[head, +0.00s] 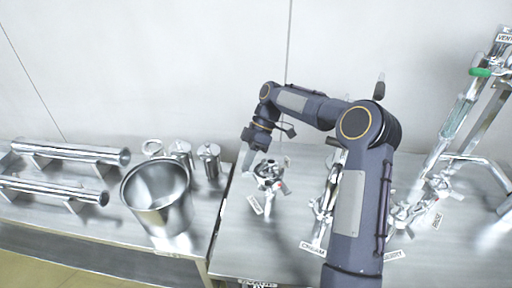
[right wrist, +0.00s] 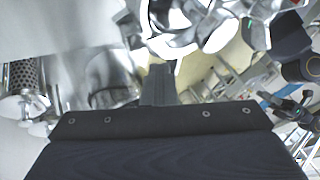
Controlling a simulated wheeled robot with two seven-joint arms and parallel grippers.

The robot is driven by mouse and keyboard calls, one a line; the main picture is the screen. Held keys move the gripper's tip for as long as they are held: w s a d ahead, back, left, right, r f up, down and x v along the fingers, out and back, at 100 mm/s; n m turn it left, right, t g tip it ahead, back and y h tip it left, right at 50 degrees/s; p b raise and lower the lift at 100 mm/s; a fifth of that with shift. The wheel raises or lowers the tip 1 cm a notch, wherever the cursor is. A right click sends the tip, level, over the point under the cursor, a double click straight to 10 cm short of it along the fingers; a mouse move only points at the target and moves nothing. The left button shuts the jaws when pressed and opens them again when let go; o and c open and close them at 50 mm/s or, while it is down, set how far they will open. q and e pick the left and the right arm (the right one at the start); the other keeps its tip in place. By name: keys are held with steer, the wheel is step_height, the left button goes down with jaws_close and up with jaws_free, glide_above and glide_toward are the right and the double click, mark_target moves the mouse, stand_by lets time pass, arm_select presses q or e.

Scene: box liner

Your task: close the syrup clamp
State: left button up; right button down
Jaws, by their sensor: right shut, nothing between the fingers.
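My right arm reaches across the table, and my right gripper (head: 246,157) points down just above and left of a metal clamp fitting (head: 268,174). The gripper is shut and empty. The fitting has several arms and a red spot; a small white label (head: 255,205) beside it is too small to read, so I cannot tell if it is the syrup clamp. In the right wrist view the shut fingers (right wrist: 159,82) lie just below shiny metal clamp parts (right wrist: 190,30). I cannot tell if they touch. My left gripper is not in view.
A fitting behind a CREAM label (head: 313,248) and one near a BERRY label (head: 393,255) stand to the right, partly hidden by my arm. Tall pipes with a green band (head: 480,72) rise at far right. A metal bucket (head: 158,198) and tubes (head: 70,152) are on the left table.

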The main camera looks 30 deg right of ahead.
steer(key=shift+s+b, duration=0.45)
steer(key=shift+s, duration=0.6)
steer(key=shift+d, duration=0.1)
